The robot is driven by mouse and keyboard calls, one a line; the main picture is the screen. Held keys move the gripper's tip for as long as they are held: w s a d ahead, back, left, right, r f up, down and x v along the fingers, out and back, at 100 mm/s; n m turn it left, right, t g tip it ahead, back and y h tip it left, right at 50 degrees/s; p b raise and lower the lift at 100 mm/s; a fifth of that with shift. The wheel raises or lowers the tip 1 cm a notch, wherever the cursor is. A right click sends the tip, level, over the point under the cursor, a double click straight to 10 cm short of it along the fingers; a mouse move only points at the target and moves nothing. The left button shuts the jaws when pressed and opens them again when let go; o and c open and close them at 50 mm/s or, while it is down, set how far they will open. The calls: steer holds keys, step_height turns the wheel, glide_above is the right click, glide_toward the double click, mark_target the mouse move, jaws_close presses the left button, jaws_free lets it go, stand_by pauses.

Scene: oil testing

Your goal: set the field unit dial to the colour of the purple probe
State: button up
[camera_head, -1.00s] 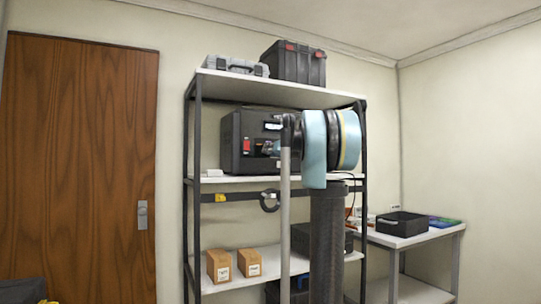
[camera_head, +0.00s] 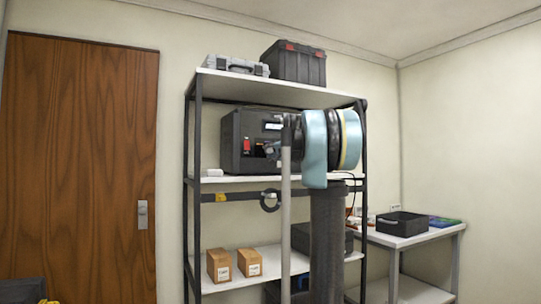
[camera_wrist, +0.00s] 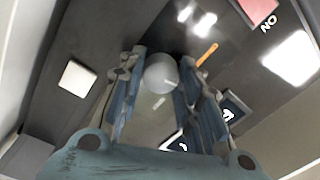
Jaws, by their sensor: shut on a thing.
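The field unit is a black box (camera_head: 236,128) on the middle shelf, with a red switch on its front; my arm covers part of it. In the wrist view, its dark panel (camera_wrist: 165,22) fills the upper part. A grey round dial knob (camera_wrist: 160,75) sits between the fingers of my gripper (camera_wrist: 155,85), which is shut on it. An orange mark (camera_wrist: 207,54) lies on the panel just right of the knob. In the head view my gripper (camera_head: 272,150) is at the panel, small and partly hidden. I see no purple probe.
The shelf rack (camera_head: 190,180) has dark posts close around my arm. Cases stand on top and two cardboard boxes (camera_head: 234,264) lower down. A side table (camera_head: 425,234) at right holds a black bin (camera_head: 402,224). A wooden door (camera_head: 80,170) is at left.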

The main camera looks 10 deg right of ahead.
steer(key=shift+d+f+m, duration=0.1)
steer(key=shift+m, duration=1.2)
steer(key=o, duration=1)
steer(key=shift+d, duration=0.1)
steer(key=shift+o, duration=0.2)
steer(key=v, duration=1.1)
steer(key=shift+s+f, duration=0.2)
steer(key=shift+s, duration=0.2)
